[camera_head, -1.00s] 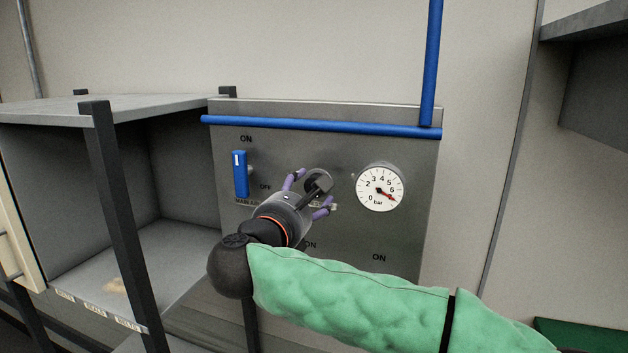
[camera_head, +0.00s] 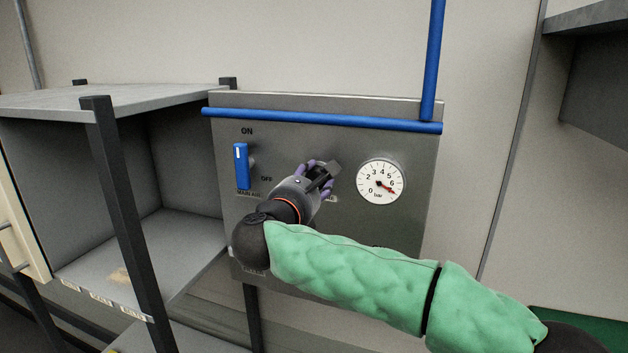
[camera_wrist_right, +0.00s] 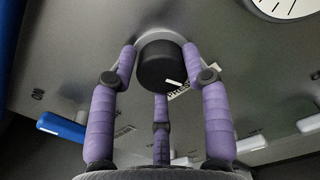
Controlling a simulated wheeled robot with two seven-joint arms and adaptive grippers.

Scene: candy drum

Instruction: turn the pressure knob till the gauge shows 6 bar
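The black round pressure knob (camera_wrist_right: 162,65), with a short white mark on its face, sits on the grey panel in the right wrist view. A partly covered label beginning "PRESS" shows beside it. My right gripper (camera_wrist_right: 160,70) has its purple fingers closed in around the knob, seeming to touch its sides. In the head view my right gripper (camera_head: 322,178) hides much of the knob. The white gauge (camera_head: 380,181) is right of the knob. Its red needle points lower right, apparently somewhat past the 6; the exact reading is hard to tell. My left gripper is not in view.
A blue lever (camera_head: 241,166) between ON and OFF marks is at the panel's left. A blue pipe (camera_head: 320,120) crosses the panel's top. An open grey shelf (camera_head: 110,100) stands to the left. My green-sleeved right arm covers the panel's lower part.

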